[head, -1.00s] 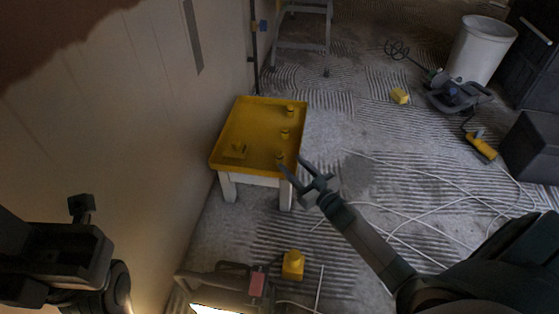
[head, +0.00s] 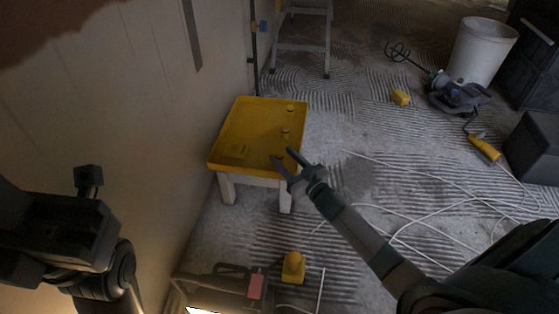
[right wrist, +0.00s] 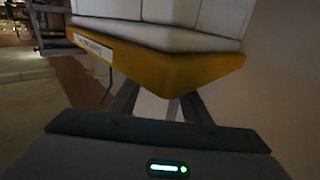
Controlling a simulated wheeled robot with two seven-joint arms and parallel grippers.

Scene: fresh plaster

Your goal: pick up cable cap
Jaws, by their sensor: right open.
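A low table with a yellow tray-like top (head: 245,120) stands against the wall in the head view. Small yellow caps stand on it: one at the far right corner (head: 290,108) and one mid-right (head: 286,134). A low yellow piece (head: 237,151) lies near the front left. My right gripper (head: 283,154) is open, its fingertips over the table's front right corner. It hides the spot between and below its fingers, so I cannot tell whether a cap is there. In the right wrist view, my open fingers (right wrist: 158,104) point toward a yellow edge (right wrist: 150,62). My left gripper (head: 88,180) is at the left, its jaws unclear.
A yellow-topped thing (head: 293,267) and a work lamp (head: 215,287) are on the floor in front. White cable (head: 420,213) loops across the floor at right. A white bucket (head: 482,50), a mixer (head: 458,97) and a stepladder (head: 302,40) stand farther back.

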